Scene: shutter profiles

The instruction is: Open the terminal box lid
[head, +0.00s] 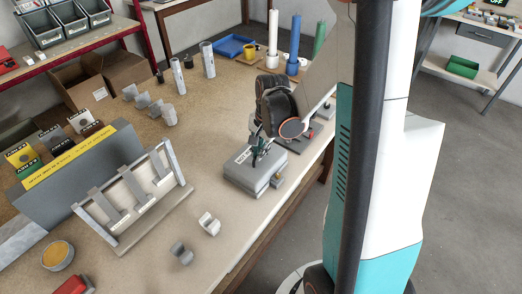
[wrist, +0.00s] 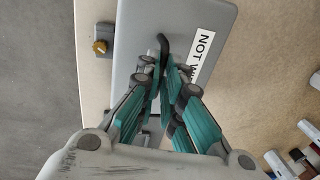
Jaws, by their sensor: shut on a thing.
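The grey terminal box (head: 248,182) sits on the bench near its front edge, and its lid looks closed. A white label with partly hidden dark lettering lies on the lid (wrist: 222,20). My gripper (head: 261,150) reaches down over the lid from above. In the wrist view its teal fingers (wrist: 161,75) are together on a dark curved handle (wrist: 164,43) on the lid. The fingers hide much of the handle. A small grey block with a brass fitting (wrist: 100,47) sticks out from the box's side.
Blue (head: 294,45) and white tubes stand at the back. Cardboard boxes (head: 90,95) sit behind on the left. Bare bench lies left of the box.

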